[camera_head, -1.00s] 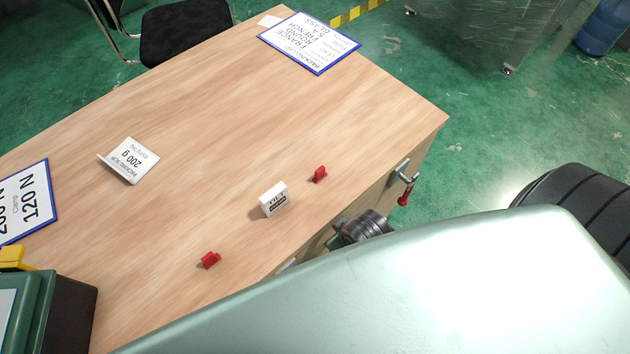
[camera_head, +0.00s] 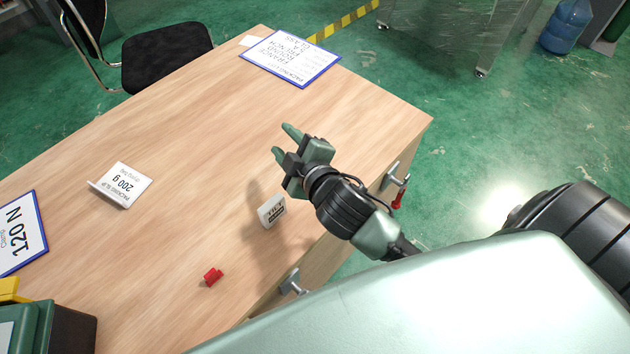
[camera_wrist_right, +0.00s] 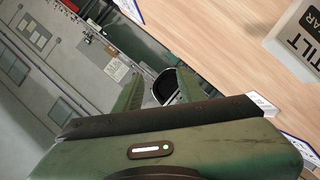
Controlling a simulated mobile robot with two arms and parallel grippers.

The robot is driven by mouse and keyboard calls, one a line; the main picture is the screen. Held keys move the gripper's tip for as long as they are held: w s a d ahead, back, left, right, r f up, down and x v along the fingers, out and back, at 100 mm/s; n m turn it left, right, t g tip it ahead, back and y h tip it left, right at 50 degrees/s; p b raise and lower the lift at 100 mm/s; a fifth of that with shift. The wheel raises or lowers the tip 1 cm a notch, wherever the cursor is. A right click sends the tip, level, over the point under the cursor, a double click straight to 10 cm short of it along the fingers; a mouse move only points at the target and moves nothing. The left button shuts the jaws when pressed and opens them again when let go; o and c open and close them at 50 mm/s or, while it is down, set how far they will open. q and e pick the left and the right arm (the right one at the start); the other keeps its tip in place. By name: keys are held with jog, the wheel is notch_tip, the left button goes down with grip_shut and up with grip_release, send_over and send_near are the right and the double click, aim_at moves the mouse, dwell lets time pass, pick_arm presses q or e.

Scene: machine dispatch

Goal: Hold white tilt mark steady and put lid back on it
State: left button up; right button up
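The white tilt mark (camera_head: 267,209), a small white block with a black label, stands on the wooden table near its front edge. It also shows at the upper right of the right wrist view (camera_wrist_right: 290,38), cut off by the frame edge. My right gripper (camera_head: 285,141) is over the table, above and slightly right of the mark in the head view. Its two fingers are apart with nothing between them; the right wrist view shows the gap too (camera_wrist_right: 158,92). I cannot make out a separate lid. My left gripper is not in view.
A small red piece (camera_head: 212,276) lies on the table (camera_head: 200,130) left of the mark. A green case (camera_head: 25,325) stands at lower left. The table middle is clear.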

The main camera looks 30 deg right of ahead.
jog(key=w+a+r+n+t+y, duration=0.4)
jog(key=a+r+n+y, duration=0.55)
jog(key=r+n, duration=0.3)
jog(key=s+a+n+g+y, duration=0.35)
jog(key=a+n+g, duration=0.25)
jog(key=n, duration=0.4)
jog(key=s+a+n+g+y, duration=0.3)
jog(key=a+n+g+y, duration=0.2)
jog(key=n, duration=0.6)
jog(key=s+d+f+n+g+h, duration=0.1)
jog(key=d+f+n+g+h, duration=0.3)
jog(key=f, duration=0.3)
jog(key=s+d+f+n+g+h, duration=0.1)
jog(key=d+f+n+g+h, duration=0.25)
jog(key=f+n, duration=0.35)
jog(key=w+d+f+n+h, duration=0.1)
jog(key=d+h, duration=0.3)
jog(key=d, duration=0.6)
jog(key=w+d+f+n+h, duration=0.1)
jog(key=d+f+h, duration=0.2)
jog(key=d, duration=0.7)
jog(key=shift+w+f+n+h, duration=0.25)
jog(key=shift+f+n+h, duration=0.15)
jog(key=shift+h, duration=0.75)
